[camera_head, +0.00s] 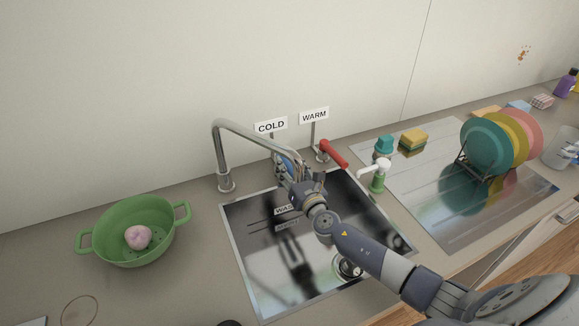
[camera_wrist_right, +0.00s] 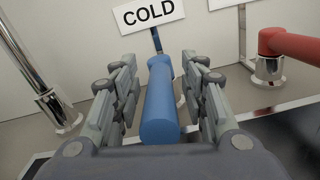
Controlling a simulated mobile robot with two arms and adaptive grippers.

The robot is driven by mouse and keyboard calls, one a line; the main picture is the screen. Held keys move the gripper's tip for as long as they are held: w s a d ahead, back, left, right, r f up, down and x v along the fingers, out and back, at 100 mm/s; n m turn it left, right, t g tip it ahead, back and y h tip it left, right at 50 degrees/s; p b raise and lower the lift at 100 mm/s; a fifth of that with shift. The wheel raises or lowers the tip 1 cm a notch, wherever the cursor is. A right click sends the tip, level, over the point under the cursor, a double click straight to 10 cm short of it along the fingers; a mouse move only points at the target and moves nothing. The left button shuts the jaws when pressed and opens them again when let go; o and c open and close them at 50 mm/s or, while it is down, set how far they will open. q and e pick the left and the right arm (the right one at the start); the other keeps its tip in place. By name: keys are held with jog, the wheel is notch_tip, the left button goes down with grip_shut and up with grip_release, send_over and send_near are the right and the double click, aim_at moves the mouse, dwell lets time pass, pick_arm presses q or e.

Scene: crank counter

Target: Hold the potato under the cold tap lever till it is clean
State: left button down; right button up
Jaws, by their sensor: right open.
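The potato (camera_head: 138,237), pinkish and round, lies in a green colander (camera_head: 98,252) on the counter, left of the sink. The cold tap lever (camera_wrist_right: 161,105) is a blue bar below the COLD sign (camera_head: 271,126). My right gripper (camera_head: 287,168) is at this lever behind the sink. In the right wrist view its open fingers stand on either side of the blue bar, with a gap showing on both sides. The chrome spout (camera_head: 222,150) rises left of the lever; no water stream shows. My left gripper is not in view.
The red warm lever (camera_head: 332,153) is just right of my right gripper. A soap dispenser (camera_head: 377,177) stands right of the sink (camera_head: 252,275), near sponges and a rack of coloured plates (camera_head: 484,146). My right arm crosses over the sink.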

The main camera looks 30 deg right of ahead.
jog(key=shift+w, duration=0.1)
grip_shut()
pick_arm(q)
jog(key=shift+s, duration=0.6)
